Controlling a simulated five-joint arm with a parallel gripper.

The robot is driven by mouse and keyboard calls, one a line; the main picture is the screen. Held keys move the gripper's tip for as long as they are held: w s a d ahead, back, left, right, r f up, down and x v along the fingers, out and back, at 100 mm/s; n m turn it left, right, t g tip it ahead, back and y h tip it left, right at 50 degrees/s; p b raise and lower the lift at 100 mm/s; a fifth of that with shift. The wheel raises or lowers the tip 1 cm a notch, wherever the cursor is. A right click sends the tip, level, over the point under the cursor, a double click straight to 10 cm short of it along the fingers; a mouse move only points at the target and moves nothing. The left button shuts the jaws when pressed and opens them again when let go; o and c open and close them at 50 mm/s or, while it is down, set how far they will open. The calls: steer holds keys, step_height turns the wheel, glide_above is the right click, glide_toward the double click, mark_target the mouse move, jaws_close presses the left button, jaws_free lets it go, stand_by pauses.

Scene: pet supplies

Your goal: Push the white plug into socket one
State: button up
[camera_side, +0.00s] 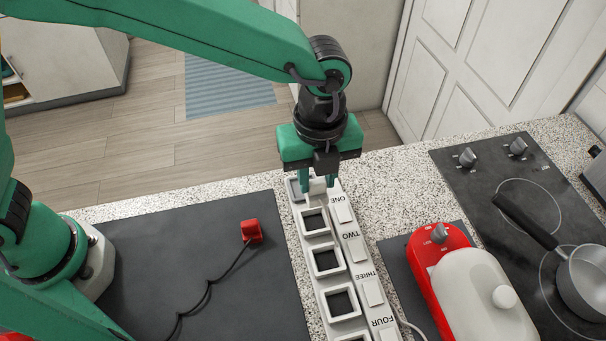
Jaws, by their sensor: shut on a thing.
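My gripper (317,185) points down over the far end of the white power strip (322,239). Its fingers are shut on the white plug (316,187), which shows only as a small pale piece between them. The plug is at or just above the strip, beside the far square opening (294,188). I cannot tell whether it touches the strip or sits in an opening. The label ONE (338,199) is just right of and below the fingers. The square socket (314,220) nearest that label on the left looks empty.
More open sockets run toward the front, with switches and labels TWO, THREE and FOUR. A red plug (251,231) on a dark cord lies on the black mat (270,285) at left. A red-and-white appliance (470,280) and a hob with a pan (583,280) stand at right.

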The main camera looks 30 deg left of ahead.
mark_target(316, 192)
steer(key=shift+f, duration=0.15)
steer(key=shift+f, duration=2.75)
steer(key=shift+f, duration=1.45)
steer(key=o, duration=1)
steer(key=shift+o, duration=0.2)
steer(key=shift+r, duration=0.1)
